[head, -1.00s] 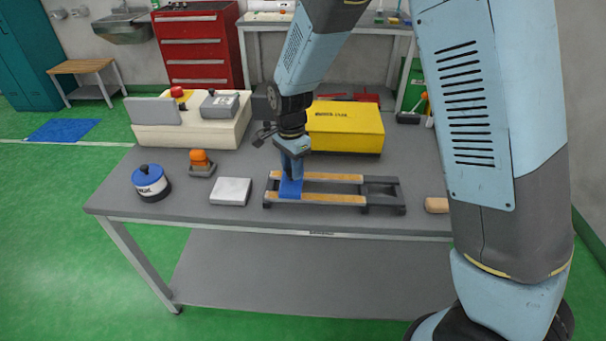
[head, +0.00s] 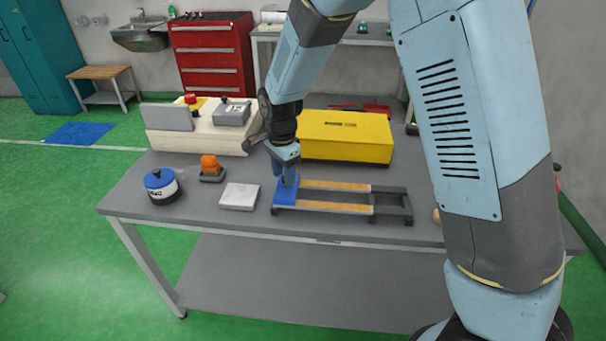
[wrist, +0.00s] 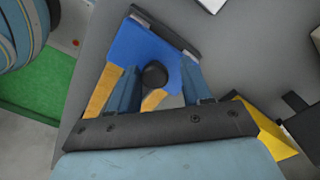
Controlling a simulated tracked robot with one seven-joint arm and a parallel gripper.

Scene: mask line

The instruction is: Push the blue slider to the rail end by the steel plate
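The blue slider (head: 286,196) is at the left end of the rail frame (head: 340,207), on the side of the pale steel plate (head: 239,196). In the wrist view the slider (wrist: 140,48) lies against the dark end bar (wrist: 165,32), with no clear gap. My gripper (head: 286,181) points down over the slider. In the wrist view its two fingers (wrist: 157,70) stand apart on either side of the slider's round black knob (wrist: 154,74). Gaps show beside the knob, so the gripper is open.
A blue-lidded pot (head: 161,186) and an orange-topped device (head: 210,168) stand left of the plate. A yellow case (head: 345,137) and a cream control box (head: 200,130) stand behind the rail. The rail's right part is bare. My arm hides the table's right side.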

